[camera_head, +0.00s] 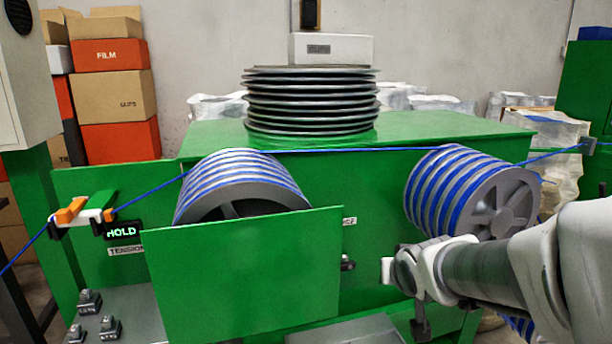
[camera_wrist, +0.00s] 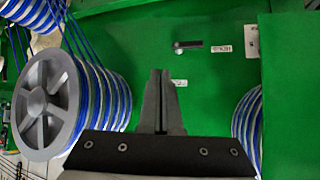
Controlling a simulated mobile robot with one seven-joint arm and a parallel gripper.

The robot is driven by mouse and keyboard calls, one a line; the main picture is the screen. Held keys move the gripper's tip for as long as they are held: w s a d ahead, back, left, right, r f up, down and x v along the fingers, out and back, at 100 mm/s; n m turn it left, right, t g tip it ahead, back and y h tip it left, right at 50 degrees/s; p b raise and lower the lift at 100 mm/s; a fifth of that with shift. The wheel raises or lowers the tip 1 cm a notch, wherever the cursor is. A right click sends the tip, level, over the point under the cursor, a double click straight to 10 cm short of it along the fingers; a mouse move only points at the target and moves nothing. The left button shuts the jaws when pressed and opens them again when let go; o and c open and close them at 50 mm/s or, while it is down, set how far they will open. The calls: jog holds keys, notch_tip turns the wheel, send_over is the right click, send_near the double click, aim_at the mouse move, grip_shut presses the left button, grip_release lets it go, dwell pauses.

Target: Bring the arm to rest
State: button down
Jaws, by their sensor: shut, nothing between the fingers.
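My gripper (camera_wrist: 160,72) shows in the wrist view with its two dark fingers together and nothing between them. In the head view my arm reaches in from the right, in front of the machine. The blue cable (camera_head: 330,150) runs from the left edge, through an orange-and-white clamp (camera_head: 85,211), over two grey drums and off to the right. I cannot tell the exact gap between the fingertips and the panel.
The right drum (camera_head: 475,195) stands close behind my arm; it shows at the left of the wrist view (camera_wrist: 48,105). The left drum (camera_head: 240,185) sits behind a raised green plate (camera_head: 245,275). A lit HOLD sign (camera_head: 123,231) is at the left. Cardboard boxes (camera_head: 115,90) stand behind.

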jog(key=s+a+r+n+g, duration=0.15)
jog(key=s+g, duration=0.25)
jog(key=s, duration=1.7)
notch_tip(320, 180, up, 20)
jog(key=p, duration=1.9)
jog(key=shift+a+f+y, duration=0.15)
jog(key=shift+a+y, duration=0.25)
